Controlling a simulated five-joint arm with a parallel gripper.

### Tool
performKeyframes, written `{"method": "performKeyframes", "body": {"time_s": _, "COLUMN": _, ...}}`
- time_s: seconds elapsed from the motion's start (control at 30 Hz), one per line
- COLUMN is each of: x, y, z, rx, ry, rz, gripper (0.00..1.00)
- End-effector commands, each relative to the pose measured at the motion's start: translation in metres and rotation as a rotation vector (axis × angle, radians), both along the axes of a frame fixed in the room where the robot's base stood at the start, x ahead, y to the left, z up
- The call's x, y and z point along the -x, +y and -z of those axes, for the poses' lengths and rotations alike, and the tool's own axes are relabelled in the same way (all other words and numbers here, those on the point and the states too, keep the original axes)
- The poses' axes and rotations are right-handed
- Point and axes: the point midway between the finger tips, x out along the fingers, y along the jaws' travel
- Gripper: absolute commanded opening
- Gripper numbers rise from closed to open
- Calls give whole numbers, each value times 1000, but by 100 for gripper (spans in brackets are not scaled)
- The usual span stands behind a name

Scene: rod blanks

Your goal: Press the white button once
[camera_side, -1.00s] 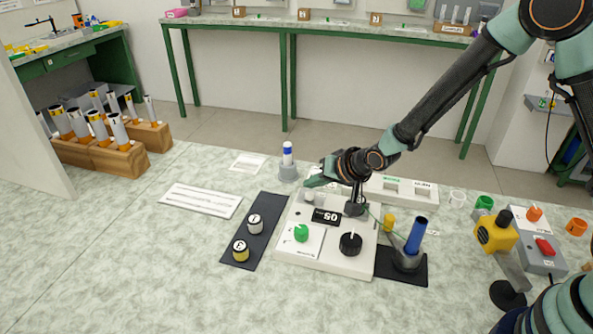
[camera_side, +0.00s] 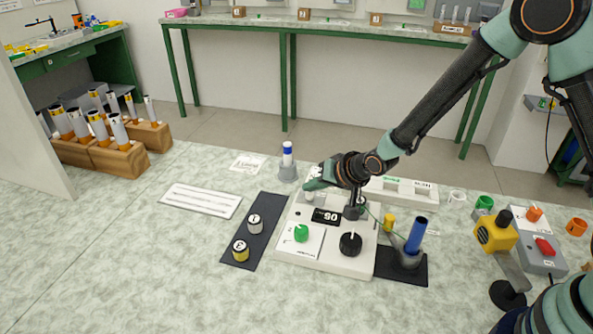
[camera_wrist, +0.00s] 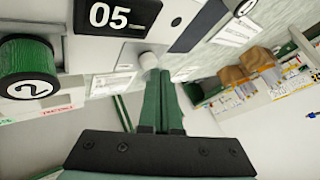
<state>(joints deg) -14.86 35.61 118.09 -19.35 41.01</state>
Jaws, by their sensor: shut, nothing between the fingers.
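The white button (camera_side: 309,197) is a small white cylinder at the back left of the pale control box (camera_side: 330,262). My gripper (camera_side: 311,184) is shut and empty, with its green fingertips just over the button in the side view. In the wrist view the shut fingers (camera_wrist: 153,76) point at the white button (camera_wrist: 147,61), with the tips at or almost at its face. I cannot tell whether they touch. The display (camera_wrist: 118,16) reads 05 in the wrist view.
The box also carries a green button (camera_side: 301,233) and a black knob (camera_side: 350,243). A dark mat (camera_side: 262,222) with two numbered caps lies left of it. A blue rod (camera_side: 416,235) stands in a holder at right.

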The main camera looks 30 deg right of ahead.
Motion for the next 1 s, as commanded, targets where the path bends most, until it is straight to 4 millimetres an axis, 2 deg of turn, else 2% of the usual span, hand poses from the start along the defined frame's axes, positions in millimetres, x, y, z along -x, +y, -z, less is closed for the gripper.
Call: {"method": "performKeyframes", "body": {"time_s": 1.0, "x": 0, "y": 0, "z": 9, "rx": 1, "ry": 0, "rz": 1, "gripper": 0}}
